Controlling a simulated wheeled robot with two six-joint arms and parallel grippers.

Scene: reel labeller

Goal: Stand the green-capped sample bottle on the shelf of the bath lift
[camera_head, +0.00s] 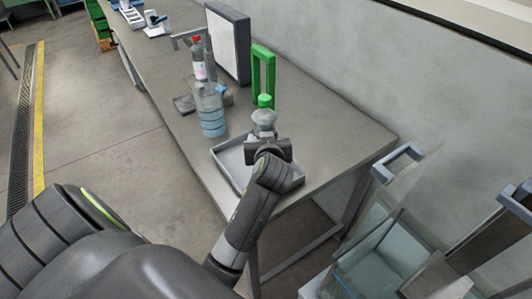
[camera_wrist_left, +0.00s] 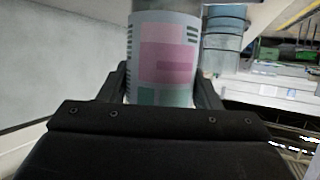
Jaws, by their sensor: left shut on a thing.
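The green-capped sample bottle (camera_head: 264,117) is upright above the tray at the table's near end. My left gripper (camera_head: 267,146) is shut on it, below the cap. In the left wrist view the bottle's pink and white label (camera_wrist_left: 165,60) fills the space between the two fingers (camera_wrist_left: 160,88). Whether its base touches the tray is hidden by my gripper. A clear-walled tank (camera_head: 375,262) with grey-blue handles (camera_head: 398,164) stands at the lower right; it looks like the bath, and I cannot make out the lift's shelf. My right gripper is not in view.
The grey tray (camera_head: 228,160) lies on the table (camera_head: 335,135). Behind it stand a large clear bottle (camera_head: 211,112), a red-capped bottle (camera_head: 198,64), a green frame (camera_head: 263,68) and a white panel (camera_head: 226,42). A gap separates table and tank. The table's right part is clear.

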